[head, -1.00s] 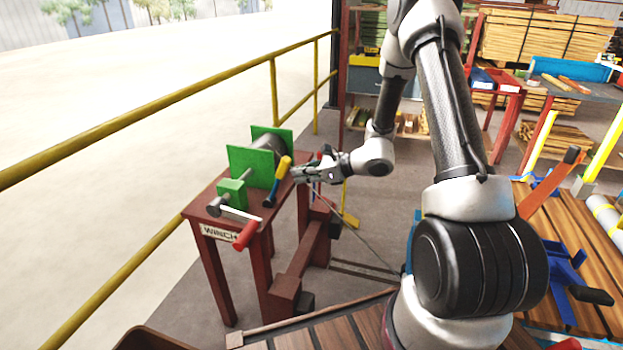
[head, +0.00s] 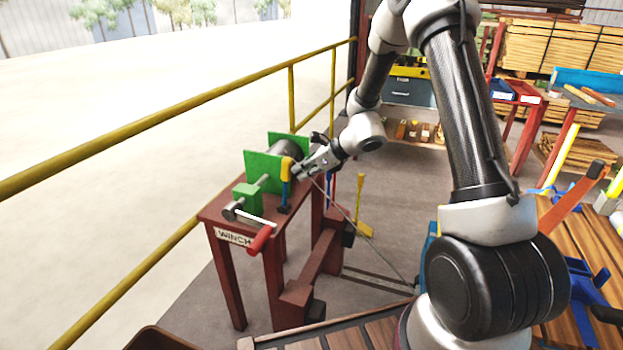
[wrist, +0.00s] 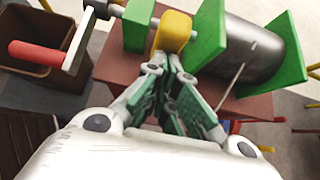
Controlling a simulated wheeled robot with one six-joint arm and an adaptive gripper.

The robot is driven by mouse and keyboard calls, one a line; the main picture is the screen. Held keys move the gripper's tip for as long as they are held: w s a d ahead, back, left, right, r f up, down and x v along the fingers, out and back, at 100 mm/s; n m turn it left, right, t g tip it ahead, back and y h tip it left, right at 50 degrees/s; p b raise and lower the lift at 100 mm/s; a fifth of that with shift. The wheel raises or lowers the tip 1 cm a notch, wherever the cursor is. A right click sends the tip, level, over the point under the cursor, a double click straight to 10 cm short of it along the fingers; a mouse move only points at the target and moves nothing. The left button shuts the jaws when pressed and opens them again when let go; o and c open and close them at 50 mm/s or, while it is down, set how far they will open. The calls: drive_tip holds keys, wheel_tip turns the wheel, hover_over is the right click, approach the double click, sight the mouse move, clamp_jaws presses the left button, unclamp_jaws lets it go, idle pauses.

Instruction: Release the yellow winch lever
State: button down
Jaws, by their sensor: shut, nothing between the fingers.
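The yellow winch lever (head: 286,170) has a yellow grip on a blue shaft and stands roughly upright beside the green winch plates (head: 264,170). In the wrist view its yellow grip (wrist: 174,31) is just beyond the fingertips. My gripper (head: 297,172) is shut and empty, with its tips at or very near the lever's grip; I cannot tell if they touch. In the wrist view my gripper (wrist: 168,58) hides the lever's lower shaft. The winch drum (wrist: 250,55) is grey, between two green plates.
A crank with a red handle (head: 260,239) sticks out at the front of the red winch table (head: 225,212). A cable runs from the winch down to the right. A yellow railing (head: 170,105) passes on the left. A brown bin (wrist: 30,60) stands below the crank.

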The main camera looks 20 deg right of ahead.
sight(287, 158)
drive_tip(key=shift+g+h, duration=0.4)
drive_tip(key=shift+h, duration=0.1)
drive_tip(key=w+a, duration=0.1)
drive_tip(key=a, duration=0.1)
drive_tip(key=w+a+r, duration=0.1)
drive_tip(key=a, duration=0.1)
drive_tip(key=w+a, duration=0.1)
drive_tip(key=w, duration=0.1)
drive_tip(key=shift+a+r, duration=0.15)
drive_tip(key=shift+a, duration=0.25)
drive_tip(key=shift+w+a, duration=0.7)
drive_tip(key=shift+a, duration=0.15)
drive_tip(key=s+d+r, duration=0.2)
drive_tip(key=d, duration=0.1)
drive_tip(key=shift+s+d+r, duration=0.1)
drive_tip(key=shift+s+d, duration=0.1)
drive_tip(key=shift+d, duration=0.05)
wheel_tip(287, 158, up, 8)
drive_tip(key=s+d, duration=0.2)
drive_tip(key=shift+d+r, duration=0.2)
drive_tip(key=shift+d, duration=0.2)
drive_tip(key=shift+s, duration=0.1)
